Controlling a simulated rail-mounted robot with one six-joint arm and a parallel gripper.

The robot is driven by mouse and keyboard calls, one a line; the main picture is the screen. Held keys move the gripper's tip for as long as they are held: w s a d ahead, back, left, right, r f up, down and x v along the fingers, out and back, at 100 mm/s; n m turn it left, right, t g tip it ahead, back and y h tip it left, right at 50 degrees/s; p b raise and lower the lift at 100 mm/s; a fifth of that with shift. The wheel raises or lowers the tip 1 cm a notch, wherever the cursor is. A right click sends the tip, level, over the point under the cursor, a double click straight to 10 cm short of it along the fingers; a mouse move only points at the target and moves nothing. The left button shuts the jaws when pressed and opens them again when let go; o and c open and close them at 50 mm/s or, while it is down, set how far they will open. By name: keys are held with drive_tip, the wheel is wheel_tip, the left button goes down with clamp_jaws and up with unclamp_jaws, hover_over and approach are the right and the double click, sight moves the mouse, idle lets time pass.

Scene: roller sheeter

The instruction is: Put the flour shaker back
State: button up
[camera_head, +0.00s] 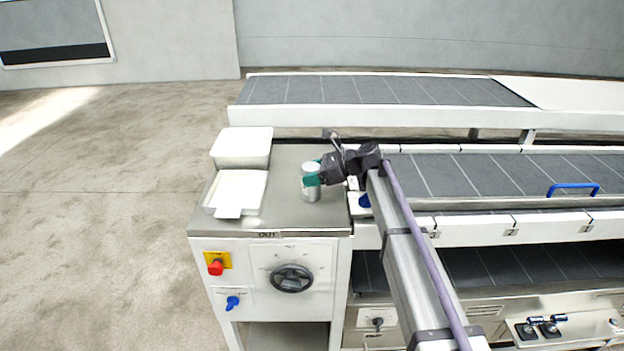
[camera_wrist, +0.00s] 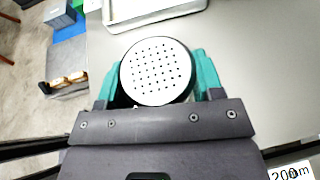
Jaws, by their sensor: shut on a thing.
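The flour shaker (camera_head: 311,190) is a small pale metal cylinder, upright at the right part of the steel cabinet top (camera_head: 285,213). Its round perforated lid (camera_wrist: 156,71) faces the camera in the wrist view. My gripper (camera_head: 312,180) reaches in from the right, its teal fingers closed around the shaker. In the wrist view one finger of my gripper (camera_wrist: 157,85) is on each side of the lid. I cannot tell whether the shaker's base touches the steel top.
A white lidded box (camera_head: 242,148) and a white tray (camera_head: 236,193) stand left of the shaker. Conveyor belts (camera_head: 480,175) lie to the right. The cabinet front has a red button (camera_head: 215,268) and a black rotary knob (camera_head: 292,278). Bare steel shows around the shaker.

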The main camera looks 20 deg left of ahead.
drive_tip(key=shift+f, duration=0.1)
drive_tip(key=o, duration=0.6)
drive_tip(key=shift+f, duration=0.15)
drive_tip(key=shift+c, duration=0.2)
drive_tip(key=o, duration=0.5)
drive_tip(key=shift+c, duration=0.2)
drive_tip(key=shift+r, duration=0.2)
drive_tip(key=shift+d+r, duration=0.2)
drive_tip(key=shift+r, duration=0.1)
drive_tip(key=p+v, duration=0.4)
drive_tip(key=v, duration=0.7)
drive_tip(key=shift+d+p, duration=0.3)
drive_tip(key=shift+p, duration=0.05)
